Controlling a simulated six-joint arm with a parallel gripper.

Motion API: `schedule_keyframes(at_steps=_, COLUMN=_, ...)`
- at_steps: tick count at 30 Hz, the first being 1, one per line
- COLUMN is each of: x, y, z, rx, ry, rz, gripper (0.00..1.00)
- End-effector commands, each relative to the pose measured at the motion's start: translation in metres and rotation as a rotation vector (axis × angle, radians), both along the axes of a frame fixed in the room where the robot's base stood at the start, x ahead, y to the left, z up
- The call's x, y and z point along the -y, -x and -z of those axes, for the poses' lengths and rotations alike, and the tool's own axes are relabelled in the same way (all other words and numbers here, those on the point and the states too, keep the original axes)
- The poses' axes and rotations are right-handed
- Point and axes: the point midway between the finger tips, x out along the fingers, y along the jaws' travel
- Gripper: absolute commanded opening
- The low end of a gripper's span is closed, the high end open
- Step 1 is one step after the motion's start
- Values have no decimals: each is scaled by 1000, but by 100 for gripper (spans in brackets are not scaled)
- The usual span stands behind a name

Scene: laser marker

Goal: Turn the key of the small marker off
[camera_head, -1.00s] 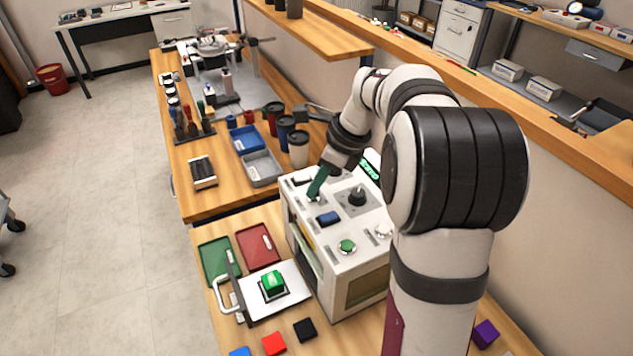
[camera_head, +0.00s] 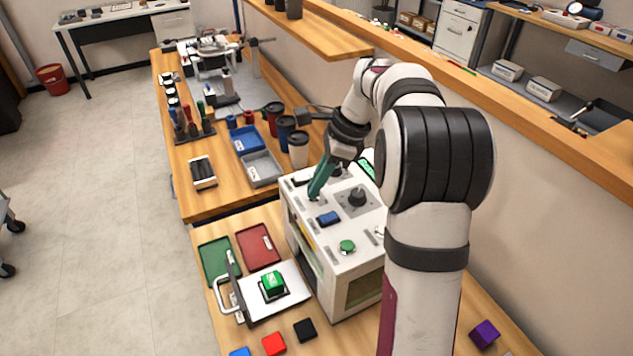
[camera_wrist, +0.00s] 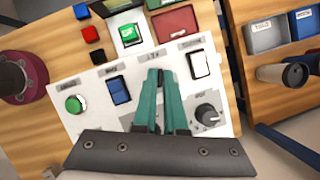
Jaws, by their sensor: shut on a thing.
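The small marker (camera_head: 309,233) is a white box on the wooden bench, with a sloping control panel on top. My gripper (camera_head: 315,192) has teal fingers, reaching down to the panel's far left part. In the wrist view my gripper (camera_wrist: 162,78) is closed just below a small label reading like "KEY". The key itself is hidden between the fingertips, so its angle cannot be seen. Near the fingers are a blue switch (camera_wrist: 118,91), a green button (camera_wrist: 76,104), a white rocker (camera_wrist: 200,66) and a dark round knob (camera_wrist: 208,114).
A plate with a green block (camera_head: 273,285) stands in front of the marker's open side. Green (camera_head: 214,258) and red (camera_head: 257,243) trays lie beyond it. Loose cubes, including a black one (camera_head: 305,329), lie on the near bench. Cups (camera_head: 298,149) stand behind the marker.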

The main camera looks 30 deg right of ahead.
Motion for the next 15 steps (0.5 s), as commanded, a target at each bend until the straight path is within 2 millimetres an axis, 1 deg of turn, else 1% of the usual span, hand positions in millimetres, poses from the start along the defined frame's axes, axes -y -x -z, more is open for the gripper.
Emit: schedule_keyframes(at_steps=15, x=1, y=-3, z=1, rx=-1, ry=1, rz=-489, gripper=0)
